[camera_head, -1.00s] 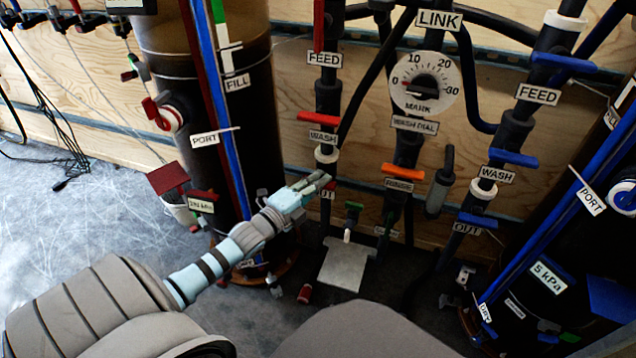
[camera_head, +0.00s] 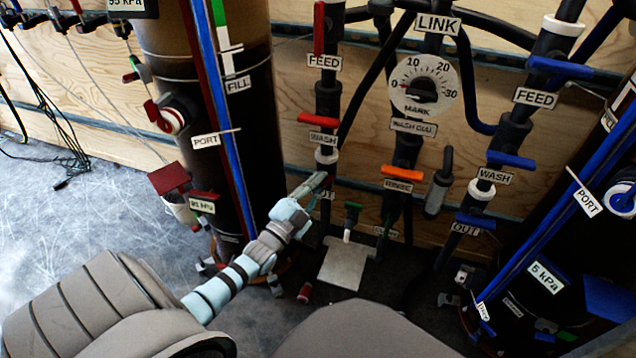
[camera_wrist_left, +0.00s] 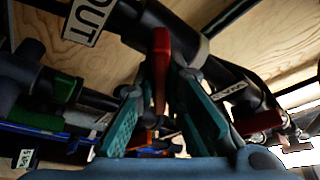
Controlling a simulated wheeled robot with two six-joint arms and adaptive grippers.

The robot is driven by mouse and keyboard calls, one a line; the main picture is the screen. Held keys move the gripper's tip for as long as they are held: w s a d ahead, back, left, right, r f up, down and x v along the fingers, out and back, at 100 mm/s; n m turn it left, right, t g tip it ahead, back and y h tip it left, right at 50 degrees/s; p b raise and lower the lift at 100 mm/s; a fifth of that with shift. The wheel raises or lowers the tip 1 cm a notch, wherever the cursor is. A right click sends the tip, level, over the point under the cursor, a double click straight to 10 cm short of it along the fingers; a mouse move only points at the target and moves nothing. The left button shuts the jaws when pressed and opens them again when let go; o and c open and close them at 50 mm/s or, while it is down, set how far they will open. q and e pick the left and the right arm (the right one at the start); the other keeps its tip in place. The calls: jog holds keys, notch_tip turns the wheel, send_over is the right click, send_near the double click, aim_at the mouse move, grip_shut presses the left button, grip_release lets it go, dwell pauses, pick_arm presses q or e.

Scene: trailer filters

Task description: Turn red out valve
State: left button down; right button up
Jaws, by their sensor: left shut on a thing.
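The red out valve's handle (camera_wrist_left: 161,72) stands between my two teal fingers in the left wrist view, below the pipe, with an OUT label (camera_wrist_left: 88,20) at upper left. My left gripper (camera_wrist_left: 163,112) is shut on this red handle. In the head view my left gripper (camera_head: 312,187) reaches the lower end of the red-handled pipe column, beside a partly covered OUT label (camera_head: 328,194). There the fingers hide the handle. My right gripper is not in view.
Above the gripper are the red WASH handle (camera_head: 318,119) and red FEED handle (camera_head: 319,28). A dark tank (camera_head: 255,130) stands close on the left. Blue-handled valves are farther right.

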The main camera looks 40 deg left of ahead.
pick_arm(q)
jog(key=n+y, duration=0.2)
jog(key=n, duration=0.2)
jog(key=shift+n+t, duration=0.4)
jog(key=n+y, duration=0.1)
jog(key=n, duration=0.1)
jog(key=n+y, duration=0.1)
jog(key=n, duration=0.2)
jog(key=shift+y, duration=0.3)
jog(key=shift+n+y, duration=1.1)
jog(key=shift+n, duration=1.1)
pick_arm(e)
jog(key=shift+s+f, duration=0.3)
pick_arm(q)
jog(key=shift+g, duration=0.3)
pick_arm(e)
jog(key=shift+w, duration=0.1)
pick_arm(q)
jog(key=c, duration=1.7)
grip_release()
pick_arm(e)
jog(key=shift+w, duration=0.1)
